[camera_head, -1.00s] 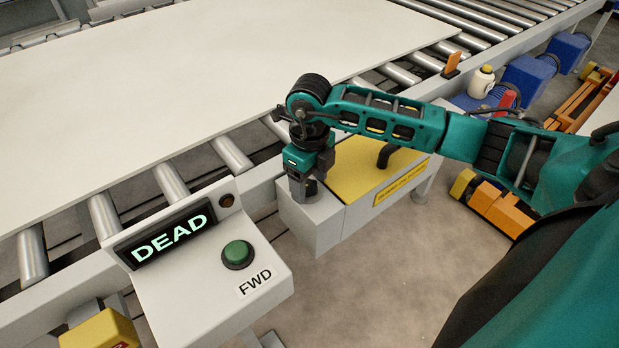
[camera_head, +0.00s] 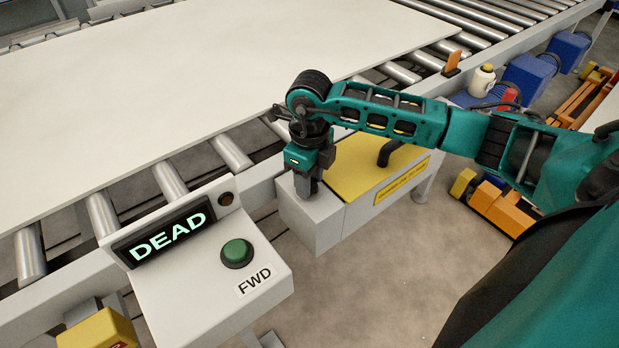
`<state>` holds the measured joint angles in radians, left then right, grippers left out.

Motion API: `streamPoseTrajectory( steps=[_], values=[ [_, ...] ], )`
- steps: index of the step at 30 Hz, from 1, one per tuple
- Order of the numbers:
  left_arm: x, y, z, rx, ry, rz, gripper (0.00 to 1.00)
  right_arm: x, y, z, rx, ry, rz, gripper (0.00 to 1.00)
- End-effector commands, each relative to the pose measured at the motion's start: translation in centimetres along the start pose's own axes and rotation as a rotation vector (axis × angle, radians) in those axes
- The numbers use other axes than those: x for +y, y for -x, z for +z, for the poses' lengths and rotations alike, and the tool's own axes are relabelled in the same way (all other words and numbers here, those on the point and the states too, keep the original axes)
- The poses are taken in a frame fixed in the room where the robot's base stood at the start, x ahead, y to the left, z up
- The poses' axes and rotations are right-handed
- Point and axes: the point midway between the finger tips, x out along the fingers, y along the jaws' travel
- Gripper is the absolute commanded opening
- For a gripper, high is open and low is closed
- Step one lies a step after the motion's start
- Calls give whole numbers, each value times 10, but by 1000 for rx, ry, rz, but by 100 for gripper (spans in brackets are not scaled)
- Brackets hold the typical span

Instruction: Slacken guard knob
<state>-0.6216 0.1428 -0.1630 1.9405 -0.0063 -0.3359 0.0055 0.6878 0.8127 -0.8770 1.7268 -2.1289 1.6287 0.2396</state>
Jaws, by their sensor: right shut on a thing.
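The guard is a yellow cover (camera_head: 368,176) with a black handle (camera_head: 387,152) and a yellow label on its front edge. It sits beside a light grey box (camera_head: 316,225) at the side of the conveyor. My right gripper (camera_head: 306,190) points straight down over the top of the grey box. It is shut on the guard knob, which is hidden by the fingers. My left gripper is not in view.
A grey control panel with a "DEAD" display (camera_head: 165,240) and a green FWD button (camera_head: 237,253) stands in front left. A large white board (camera_head: 180,80) lies on the rollers (camera_head: 231,152) behind. Blue motors (camera_head: 527,76) and orange parts (camera_head: 500,207) are at the right.

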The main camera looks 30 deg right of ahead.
Motion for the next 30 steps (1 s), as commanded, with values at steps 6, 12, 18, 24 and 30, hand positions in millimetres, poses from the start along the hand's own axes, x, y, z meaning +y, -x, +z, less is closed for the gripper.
streamPoseTrajectory(
  steps=[6,12,18,24,30],
  values=[
    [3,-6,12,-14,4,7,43,-1,-1,1,-3,157,-2,11],
    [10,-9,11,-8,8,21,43,-1,-1,1,-3,301,-2,11],
    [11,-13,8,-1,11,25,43,-1,-1,1,-2,412,-1,11],
    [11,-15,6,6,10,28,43,-1,0,1,-3,476,-2,11],
    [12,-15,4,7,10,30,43,-1,1,1,-3,498,-2,11]
  ],
)
